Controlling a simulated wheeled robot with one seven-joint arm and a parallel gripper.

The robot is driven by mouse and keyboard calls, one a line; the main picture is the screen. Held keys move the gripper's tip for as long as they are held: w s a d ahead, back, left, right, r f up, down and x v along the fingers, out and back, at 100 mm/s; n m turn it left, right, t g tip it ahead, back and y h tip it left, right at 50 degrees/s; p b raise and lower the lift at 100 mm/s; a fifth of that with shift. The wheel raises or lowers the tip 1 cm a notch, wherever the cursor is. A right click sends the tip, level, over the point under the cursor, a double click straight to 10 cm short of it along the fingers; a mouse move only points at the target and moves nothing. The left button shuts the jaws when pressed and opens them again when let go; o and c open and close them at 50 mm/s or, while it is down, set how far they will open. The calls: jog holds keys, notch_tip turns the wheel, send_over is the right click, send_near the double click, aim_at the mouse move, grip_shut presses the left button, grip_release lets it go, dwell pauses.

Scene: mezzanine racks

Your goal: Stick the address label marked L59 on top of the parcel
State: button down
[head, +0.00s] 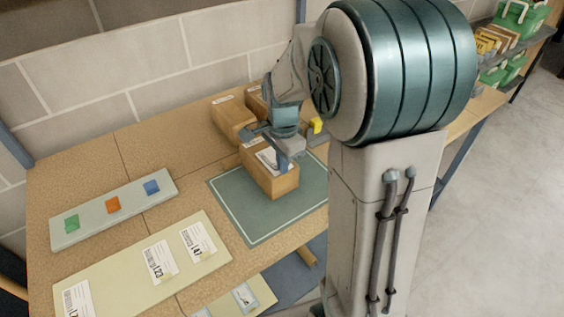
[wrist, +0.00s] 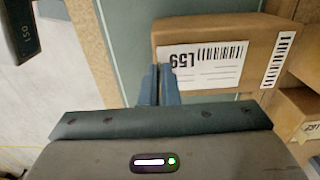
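The address label marked L59 (wrist: 203,67) is white with a barcode and reads upside down in the wrist view. It is over the top of the brown cardboard parcel (wrist: 262,33), near one edge; I cannot tell whether it touches all over. In the head view the parcel (head: 283,186) sits on the green mat, with the white label (head: 266,160) partly hidden by my gripper. My gripper (wrist: 158,72) has its fingers close together at the label's left edge and seems shut on it. The fingertips in the head view (head: 284,162) are low over the parcel.
The green mat (head: 232,205) has free room left of the parcel. Other cartons (head: 230,116) stand behind it. A pale board (head: 120,275) holds labels L23 (head: 160,260) and L47 (head: 198,241). A grey strip (head: 90,220) carries green, orange and blue blocks. Racks stand at the far right.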

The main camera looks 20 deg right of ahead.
jog(key=shift+s+f, duration=0.1)
jog(key=shift+f, duration=0.1)
dwell(0.7)
jog(key=c, duration=2.1)
grip_release()
jog(key=o, duration=0.8)
jog(key=shift+r, duration=0.1)
jog(key=shift+r+p, duration=2.65)
jog(key=shift+r, duration=0.8)
